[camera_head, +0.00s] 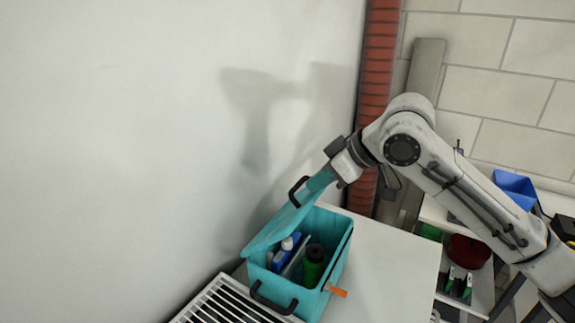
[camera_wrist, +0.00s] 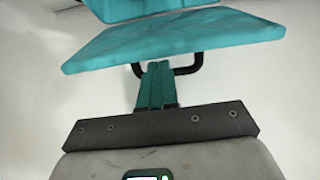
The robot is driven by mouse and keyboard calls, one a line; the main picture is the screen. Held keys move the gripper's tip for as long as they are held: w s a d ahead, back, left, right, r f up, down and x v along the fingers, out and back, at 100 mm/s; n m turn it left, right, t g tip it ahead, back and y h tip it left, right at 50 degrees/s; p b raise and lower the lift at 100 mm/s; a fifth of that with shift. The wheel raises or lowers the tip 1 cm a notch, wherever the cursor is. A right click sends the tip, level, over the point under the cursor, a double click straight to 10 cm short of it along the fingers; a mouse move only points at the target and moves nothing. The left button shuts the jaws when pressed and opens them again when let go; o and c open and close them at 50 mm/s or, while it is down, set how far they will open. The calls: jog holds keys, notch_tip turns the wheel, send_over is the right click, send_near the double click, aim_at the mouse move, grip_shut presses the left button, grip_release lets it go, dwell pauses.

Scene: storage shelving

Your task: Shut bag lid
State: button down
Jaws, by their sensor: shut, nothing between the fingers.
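The teal bag (camera_head: 339,266) stands on a white surface with its lid (camera_head: 278,229) raised and leaning to the left. The lid has a black handle (camera_head: 297,190) at its upper edge. Inside the bag are a green bottle (camera_head: 314,262) and a blue-and-white bottle (camera_head: 283,254). My gripper (camera_head: 316,184) has teal fingers, shut and empty, at the lid's upper edge by the handle. In the wrist view the shut fingers (camera_wrist: 157,76) point at the lid (camera_wrist: 175,40), with the handle (camera_wrist: 188,69) beside them. I cannot tell whether they touch.
A white wall rises close behind the lid on the left. A slatted white rack (camera_head: 222,303) is at lower left. The white tabletop (camera_head: 390,265) right of the bag is clear. A red pipe (camera_head: 375,85) and shelves with a blue bin (camera_head: 515,188) stand farther right.

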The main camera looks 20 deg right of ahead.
jog(key=s+d+f+t+y+b, duration=0.4)
jog(key=f+b, duration=0.5)
jog(key=b, duration=0.3)
jog(key=shift+s+d+t+b, duration=0.3)
jog(key=shift+s+t, duration=0.3)
jog(key=shift+s, duration=0.2)
jog(key=shift+s+d+f+t+y+b, duration=0.2)
jog(key=shift+f+t+y+b, duration=0.3)
jog(key=shift+b, duration=0.45)
dwell(1.0)
jog(key=shift+f, duration=0.1)
